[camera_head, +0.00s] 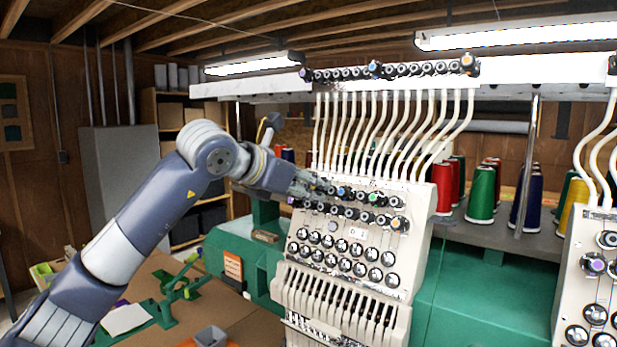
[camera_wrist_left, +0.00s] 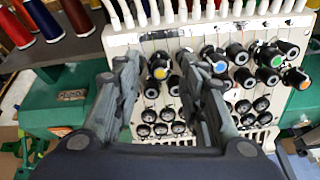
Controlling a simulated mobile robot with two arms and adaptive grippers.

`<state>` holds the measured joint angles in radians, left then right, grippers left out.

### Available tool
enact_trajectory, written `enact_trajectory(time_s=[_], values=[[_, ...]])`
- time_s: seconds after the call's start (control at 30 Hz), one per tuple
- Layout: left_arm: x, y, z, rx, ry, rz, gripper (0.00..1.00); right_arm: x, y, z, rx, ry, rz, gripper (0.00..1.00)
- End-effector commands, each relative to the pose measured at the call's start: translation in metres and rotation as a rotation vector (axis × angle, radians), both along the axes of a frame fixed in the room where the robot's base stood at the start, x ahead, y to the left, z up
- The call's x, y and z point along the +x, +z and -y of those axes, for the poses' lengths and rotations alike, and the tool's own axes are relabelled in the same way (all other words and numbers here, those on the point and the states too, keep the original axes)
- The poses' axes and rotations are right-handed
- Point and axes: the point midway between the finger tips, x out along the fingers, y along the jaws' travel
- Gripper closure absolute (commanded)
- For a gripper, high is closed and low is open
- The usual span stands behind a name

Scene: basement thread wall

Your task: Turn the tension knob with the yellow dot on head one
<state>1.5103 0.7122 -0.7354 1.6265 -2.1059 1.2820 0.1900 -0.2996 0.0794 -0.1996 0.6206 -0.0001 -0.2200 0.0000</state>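Head one is the white panel (camera_head: 352,262) in the middle of the head view, with rows of black tension knobs. The knob with the yellow dot (camera_wrist_left: 160,72) shows in the left wrist view, in the upper knob row at the panel's left. In the head view my left gripper (camera_head: 314,187) covers that spot. In the left wrist view my left gripper (camera_wrist_left: 160,75) is open, its two fingers apart on either side of the yellow-dot knob. I cannot tell if either finger touches it. My right gripper is in neither view.
To the right along the row are knobs with blue (camera_wrist_left: 220,67), green (camera_wrist_left: 279,62) and orange (camera_wrist_left: 295,78) dots. White tubes (camera_head: 395,130) run above the panel. Another head (camera_head: 590,260) stands at the right. Thread cones (camera_head: 481,195) stand behind.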

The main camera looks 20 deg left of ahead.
Motion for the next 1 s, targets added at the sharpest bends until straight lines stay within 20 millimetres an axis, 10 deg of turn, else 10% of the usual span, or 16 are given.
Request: enact_trajectory(time_s=[0.37, 0.57, 1.0], values=[[0.0078, -0.0046, 0.003, 0.0, -0.001, -0.001, 0.62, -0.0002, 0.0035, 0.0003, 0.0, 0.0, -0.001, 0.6], [0.0075, -0.0044, 0.0029, 0.0, -0.001, -0.001, 1.0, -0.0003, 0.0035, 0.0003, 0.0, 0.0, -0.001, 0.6], [0.0075, -0.006, 0.003, -0.04, 0.016, -0.016, 1.0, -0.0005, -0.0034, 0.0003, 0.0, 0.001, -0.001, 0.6]])
